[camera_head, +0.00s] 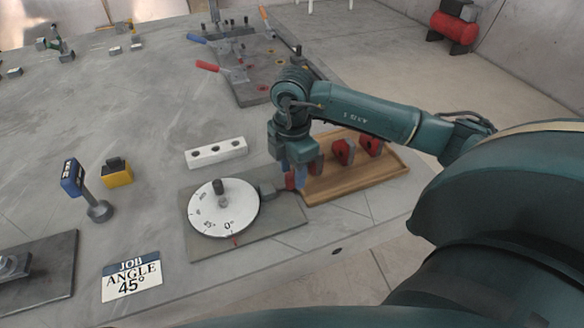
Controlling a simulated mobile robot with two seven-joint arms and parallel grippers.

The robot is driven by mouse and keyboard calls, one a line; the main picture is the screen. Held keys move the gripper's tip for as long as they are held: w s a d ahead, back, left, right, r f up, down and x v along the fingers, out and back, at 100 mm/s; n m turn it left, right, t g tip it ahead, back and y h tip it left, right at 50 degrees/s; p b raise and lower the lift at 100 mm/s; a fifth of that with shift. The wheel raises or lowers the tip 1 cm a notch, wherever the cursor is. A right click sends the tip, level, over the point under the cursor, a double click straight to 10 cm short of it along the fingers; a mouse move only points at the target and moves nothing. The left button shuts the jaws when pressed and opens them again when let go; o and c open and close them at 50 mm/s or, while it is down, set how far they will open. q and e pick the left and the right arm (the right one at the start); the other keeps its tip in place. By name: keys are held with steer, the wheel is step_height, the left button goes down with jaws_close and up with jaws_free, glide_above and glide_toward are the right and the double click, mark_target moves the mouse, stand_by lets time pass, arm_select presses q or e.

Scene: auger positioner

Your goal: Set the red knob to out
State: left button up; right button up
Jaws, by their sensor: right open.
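A round white dial (212,222) with angle marks lies on a grey base plate (275,232) on the table. A dark post stands on the dial. A grey housing (266,188) sits at the dial's right edge, and a small red knob (290,181) shows at its right end. My right gripper (299,174) points down at the knob, its jaws open. Its fingers partly hide the knob, and I cannot tell whether they touch it. My left gripper is not in view.
A wooden tray (392,166) with several red pieces stands just right of my right gripper. A white block with holes (216,152) lies behind the dial. A sign reading "JOB ANGLE 45°" (131,276) lies at the front left. A fixture with clamps (262,92) stands further back.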

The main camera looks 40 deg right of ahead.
mark_target(292, 173)
step_height(292, 173, up, 13)
steer(key=p, duration=0.1)
stand_by(0.5)
steer(key=shift+r, duration=0.1)
stand_by(0.3)
